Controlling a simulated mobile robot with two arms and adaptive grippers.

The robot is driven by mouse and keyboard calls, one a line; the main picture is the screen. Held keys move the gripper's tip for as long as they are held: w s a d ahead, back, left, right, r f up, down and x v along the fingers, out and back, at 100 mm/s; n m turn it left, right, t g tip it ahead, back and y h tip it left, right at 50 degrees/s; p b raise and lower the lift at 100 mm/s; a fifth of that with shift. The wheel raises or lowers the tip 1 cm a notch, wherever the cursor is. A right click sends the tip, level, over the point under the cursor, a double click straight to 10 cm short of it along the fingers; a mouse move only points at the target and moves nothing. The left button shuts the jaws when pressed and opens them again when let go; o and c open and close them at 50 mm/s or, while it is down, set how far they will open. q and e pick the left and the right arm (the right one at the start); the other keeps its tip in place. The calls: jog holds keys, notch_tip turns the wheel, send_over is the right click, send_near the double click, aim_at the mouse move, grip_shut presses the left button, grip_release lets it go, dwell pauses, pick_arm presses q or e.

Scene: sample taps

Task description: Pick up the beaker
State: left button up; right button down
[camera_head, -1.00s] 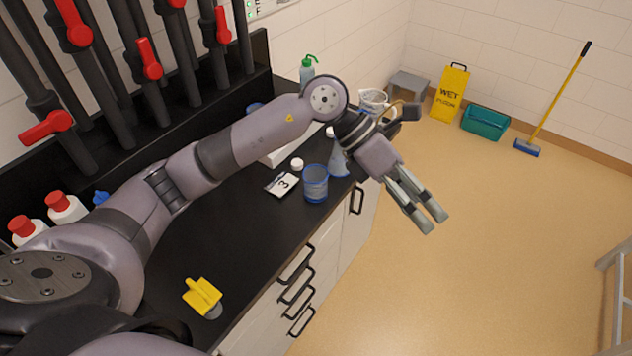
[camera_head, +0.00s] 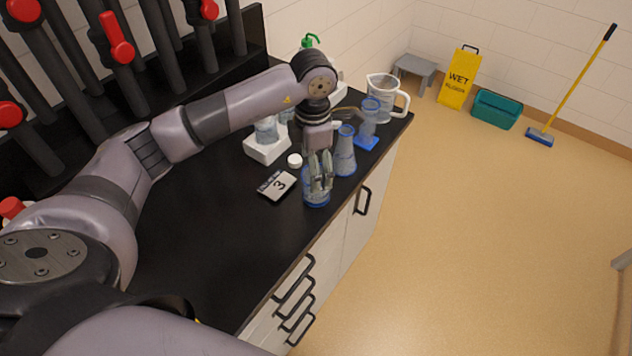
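The beaker (camera_head: 316,199) is a clear, blue-tinted glass standing upright near the front edge of the black counter (camera_head: 225,235). My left gripper (camera_head: 321,187) points down at it from above. Its fingers overlap the beaker's upper part in the picture, with a gap between them. I cannot tell whether they are inside the rim, around it or just in front of it. The gripper hides part of the beaker's rim. My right gripper is not in view.
A blue-tinted flask (camera_head: 345,153) stands just right of the beaker. A card marked 3 (camera_head: 277,185) and a white cap (camera_head: 294,160) lie to the left. Behind are a white holder (camera_head: 267,150), a cylinder on a blue base (camera_head: 368,125) and a jug (camera_head: 383,97). The near counter is clear.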

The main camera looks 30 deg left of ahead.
pick_arm(q)
notch_tip(320, 180, down, 4)
jog(key=shift+r+p, duration=0.2)
jog(key=shift+p, duration=0.3)
jog(key=shift+f+p, duration=0.3)
jog(key=shift+p, duration=0.05)
jog(key=f, duration=0.1)
jog(key=f+p, duration=0.1)
jog(key=f, duration=0.1)
jog(key=shift+w+a+f+p, duration=0.25)
jog(key=shift+w+f+p, duration=0.05)
jog(key=shift+f+p, duration=0.1)
jog(key=shift+f, duration=0.35)
jog(key=shift+c, duration=0.2)
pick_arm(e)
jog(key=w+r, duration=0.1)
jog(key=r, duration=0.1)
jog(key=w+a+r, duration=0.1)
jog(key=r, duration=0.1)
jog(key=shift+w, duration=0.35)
pick_arm(q)
jog(key=c, duration=1)
jog(key=shift+c, duration=0.2)
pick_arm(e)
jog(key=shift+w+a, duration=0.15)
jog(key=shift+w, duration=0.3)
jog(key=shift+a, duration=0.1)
